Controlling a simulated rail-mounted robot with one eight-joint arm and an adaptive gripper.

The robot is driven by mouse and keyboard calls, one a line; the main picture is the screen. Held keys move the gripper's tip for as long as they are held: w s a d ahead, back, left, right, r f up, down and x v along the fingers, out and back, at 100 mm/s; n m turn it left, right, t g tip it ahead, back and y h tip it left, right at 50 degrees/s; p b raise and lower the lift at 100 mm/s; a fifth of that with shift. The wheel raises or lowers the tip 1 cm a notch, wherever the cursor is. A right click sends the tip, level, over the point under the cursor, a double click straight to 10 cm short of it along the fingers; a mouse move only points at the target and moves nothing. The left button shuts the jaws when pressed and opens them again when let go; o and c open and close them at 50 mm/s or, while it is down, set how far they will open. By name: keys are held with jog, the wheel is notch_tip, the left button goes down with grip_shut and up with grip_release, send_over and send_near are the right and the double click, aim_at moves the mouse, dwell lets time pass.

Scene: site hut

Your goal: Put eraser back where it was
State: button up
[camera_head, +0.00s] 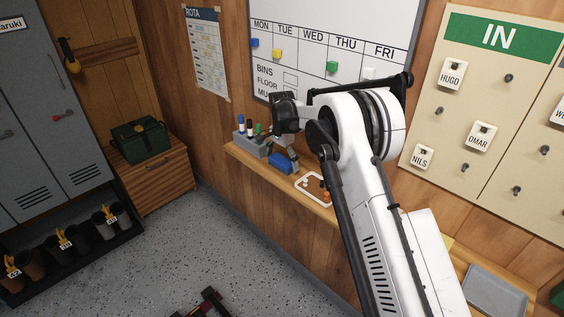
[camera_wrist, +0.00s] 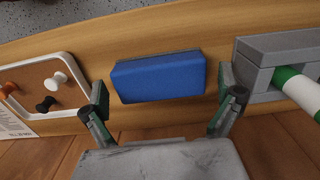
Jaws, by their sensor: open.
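The eraser (camera_wrist: 158,77), blue with a grey layer along one long edge, lies on the wooden shelf. In the head view the blue eraser (camera_head: 281,161) is on the shelf between the marker holder and the white-rimmed tray. My gripper (camera_wrist: 164,108) is open in the wrist view, with one finger toward each end of the eraser. The fingers appear apart from the eraser. In the head view my gripper (camera_head: 292,165) reaches down beside the eraser, and my arm covers part of the shelf.
A grey marker holder (camera_wrist: 281,50) stands near the right finger, with a green-and-white marker (camera_wrist: 300,90) in it. A white-rimmed tray (camera_wrist: 77,71) with several pins is near the left finger. The whiteboard (camera_head: 349,28) with coloured magnets hangs above the shelf (camera_head: 242,156).

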aim_at(282, 160)
notch_tip(282, 160, up, 12)
jog(key=b, duration=0.1)
jog(key=s+d+r+n+t, duration=0.2)
jog(key=s+d+r, duration=0.6)
jog(key=s+r, duration=0.15)
jog(key=s+d+r+n+t, duration=0.1)
jog(key=s+d+r+n, duration=0.1)
jog(key=s+d+r, duration=0.65)
jog(key=s+d+f+n+t, duration=0.1)
jog(key=s+d+f, duration=0.1)
jog(key=s, duration=0.8)
jog(key=s+d+f+n+t, duration=0.1)
jog(key=s+d+f+n, duration=0.1)
jog(key=s, duration=0.8)
jog(key=s+d+f+n+t, duration=0.1)
jog(key=s+d+f+t, duration=0.1)
jog(key=s, duration=0.9)
jog(key=shift+d+f, duration=0.7)
jog(key=shift+d, duration=0.4)
jog(key=shift+s, duration=0.1)
